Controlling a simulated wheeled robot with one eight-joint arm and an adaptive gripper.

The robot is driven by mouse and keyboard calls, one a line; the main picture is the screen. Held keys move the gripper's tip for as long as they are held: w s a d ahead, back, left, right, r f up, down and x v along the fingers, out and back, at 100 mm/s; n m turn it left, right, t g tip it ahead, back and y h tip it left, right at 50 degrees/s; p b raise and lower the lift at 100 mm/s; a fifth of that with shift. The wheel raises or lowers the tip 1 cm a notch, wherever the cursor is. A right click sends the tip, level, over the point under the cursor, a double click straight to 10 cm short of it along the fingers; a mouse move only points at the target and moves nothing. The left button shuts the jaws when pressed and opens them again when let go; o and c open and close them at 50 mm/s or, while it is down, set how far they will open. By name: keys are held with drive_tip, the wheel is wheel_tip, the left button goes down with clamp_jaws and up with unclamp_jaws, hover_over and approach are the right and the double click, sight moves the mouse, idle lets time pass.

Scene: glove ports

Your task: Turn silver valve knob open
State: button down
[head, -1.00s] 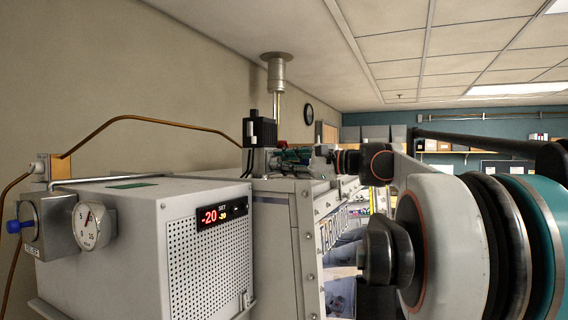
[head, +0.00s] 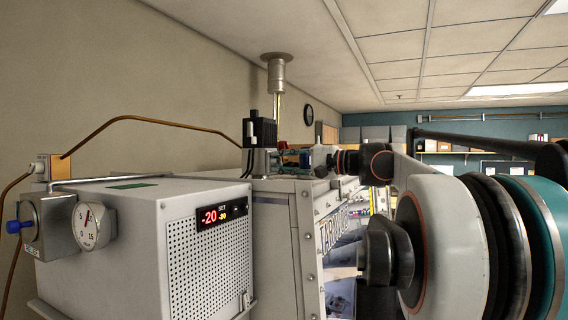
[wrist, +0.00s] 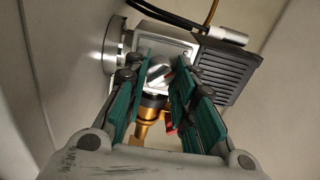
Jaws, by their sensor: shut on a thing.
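In the wrist view, the silver valve knob (wrist: 160,73) sits between the green pads of my gripper (wrist: 163,70), at the front of a silver valve block (wrist: 165,45). My gripper is shut on the knob. A brass-coloured fitting (wrist: 148,128) with a dark collar is below it, partly behind the fingers, and a small red part (wrist: 170,127) is beside it. In the head view, my gripper (head: 290,157) reaches the valve from the right, on top of the cabinet, and the knob is too small to make out there.
A grey unit with a red display (head: 150,235) and a gauge (head: 93,226) stands in front. A copper tube (head: 150,118) runs along the wall.

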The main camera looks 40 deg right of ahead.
idle(0.4)
drive_tip(key=c, duration=1.3)
unclamp_jaws()
drive_tip(key=v, duration=1.2)
drive_tip(key=shift+f, duration=0.1)
